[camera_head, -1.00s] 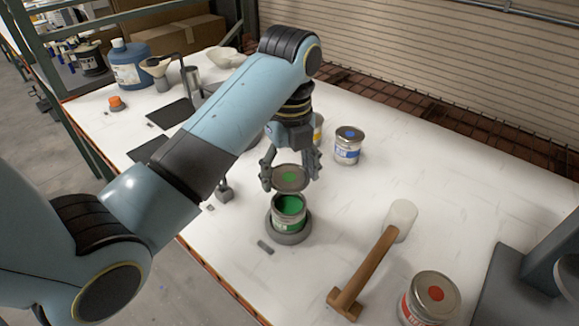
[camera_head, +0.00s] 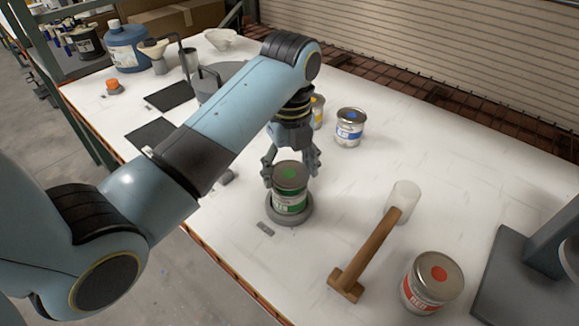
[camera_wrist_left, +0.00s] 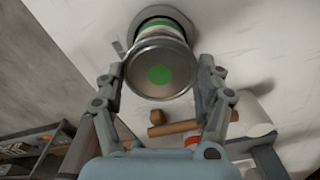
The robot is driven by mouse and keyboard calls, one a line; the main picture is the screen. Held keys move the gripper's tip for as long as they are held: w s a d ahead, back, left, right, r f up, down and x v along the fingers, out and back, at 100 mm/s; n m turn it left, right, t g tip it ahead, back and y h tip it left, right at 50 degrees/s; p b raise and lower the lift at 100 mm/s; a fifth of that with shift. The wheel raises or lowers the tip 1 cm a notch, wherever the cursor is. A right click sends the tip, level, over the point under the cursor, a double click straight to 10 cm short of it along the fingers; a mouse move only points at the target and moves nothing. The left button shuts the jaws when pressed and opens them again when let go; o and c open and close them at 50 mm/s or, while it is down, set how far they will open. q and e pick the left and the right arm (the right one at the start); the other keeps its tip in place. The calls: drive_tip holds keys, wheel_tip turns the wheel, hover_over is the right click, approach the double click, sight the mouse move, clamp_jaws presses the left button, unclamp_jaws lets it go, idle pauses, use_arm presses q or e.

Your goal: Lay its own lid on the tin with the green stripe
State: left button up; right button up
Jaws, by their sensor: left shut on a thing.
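The tin with the green stripe (camera_head: 290,204) stands upright on a round grey base (camera_head: 289,221) near the table's front edge. Its lid (camera_head: 289,174), grey with a green dot, is at the tin's mouth and covers the opening in the head view. My left gripper (camera_head: 291,172) is shut on the lid, one finger on each side of the rim. In the left wrist view the lid (camera_wrist_left: 158,70) sits between the fingers, with the tin's green stripe (camera_wrist_left: 163,22) behind it. I cannot tell whether the lid touches the rim all round. My right gripper is not in view.
A mallet (camera_head: 376,243) lies right of the tin, near a red-striped tin (camera_head: 431,285). A blue-striped tin (camera_head: 349,128) and a yellow one (camera_head: 318,111) stand farther back. Black mats (camera_head: 176,97) and a blue jug (camera_head: 126,50) are at the left. The table's right middle is clear.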

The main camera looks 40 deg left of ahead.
use_arm(q)
drive_tip(key=shift+f, duration=0.7)
drive_tip(key=o, duration=0.8)
drive_tip(key=shift+o, duration=0.2)
drive_tip(key=shift+r, duration=0.1)
